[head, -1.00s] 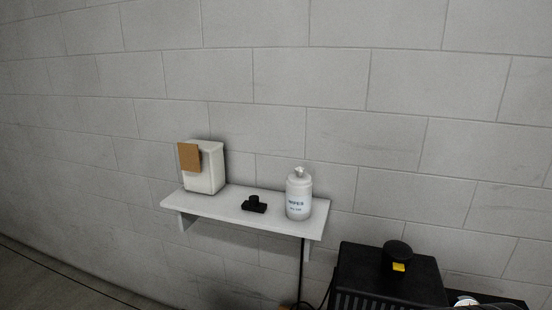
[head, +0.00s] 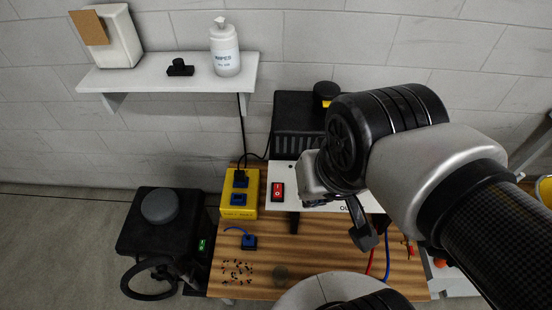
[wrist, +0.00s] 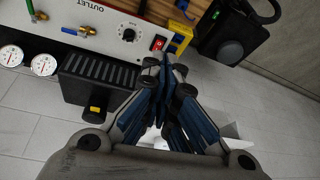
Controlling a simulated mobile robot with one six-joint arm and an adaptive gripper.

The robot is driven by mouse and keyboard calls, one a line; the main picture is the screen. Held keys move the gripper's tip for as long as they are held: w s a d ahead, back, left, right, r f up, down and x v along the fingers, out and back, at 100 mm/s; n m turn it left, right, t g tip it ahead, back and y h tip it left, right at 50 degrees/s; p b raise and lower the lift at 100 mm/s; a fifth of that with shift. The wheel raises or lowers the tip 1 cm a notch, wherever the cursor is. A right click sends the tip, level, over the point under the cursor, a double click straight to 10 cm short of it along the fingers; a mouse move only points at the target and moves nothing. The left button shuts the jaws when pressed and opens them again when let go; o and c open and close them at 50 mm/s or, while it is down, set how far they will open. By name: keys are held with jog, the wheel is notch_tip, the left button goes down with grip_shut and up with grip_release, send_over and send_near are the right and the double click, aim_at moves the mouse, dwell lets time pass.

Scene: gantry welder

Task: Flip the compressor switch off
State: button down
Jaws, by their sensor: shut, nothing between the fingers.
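The compressor switch (head: 277,191) is a red rocker in a black frame on a white panel (head: 262,194), left of my arm in the head view. It also shows lit red in the wrist view (wrist: 158,43), just beyond my fingertips, beside a dial and the word OUTLET. I cannot read with certainty which side of it is pressed. My gripper (wrist: 166,62) is shut and empty, its blue-and-black fingers pointing toward the panel. It looks apart from the switch, but the distance is hard to judge. In the head view my arm covers the panel's right part.
A yellow power box (head: 238,208) stands close left of the switch. A black ribbed box (head: 297,128) with a black-and-yellow knob sits behind the panel. Gauges (wrist: 43,64) sit left in the wrist view. A white shelf (head: 150,78) is above. The wooden bench (head: 262,258) holds small loose parts.

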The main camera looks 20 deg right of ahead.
jog(key=w+m+g+p, duration=0.1)
jog(key=w+m, duration=0.3)
jog(key=w, duration=0.2)
jog(key=m+g+p, duration=0.3)
jog(key=m+p, duration=0.2)
jog(key=m, duration=1.1)
send_over(282, 185)
notch_tip(282, 185, down, 14)
jog(key=shift+f, duration=0.15)
jog(key=shift+s, duration=0.1)
notch_tip(282, 185, down, 14)
jog(key=b, duration=0.3)
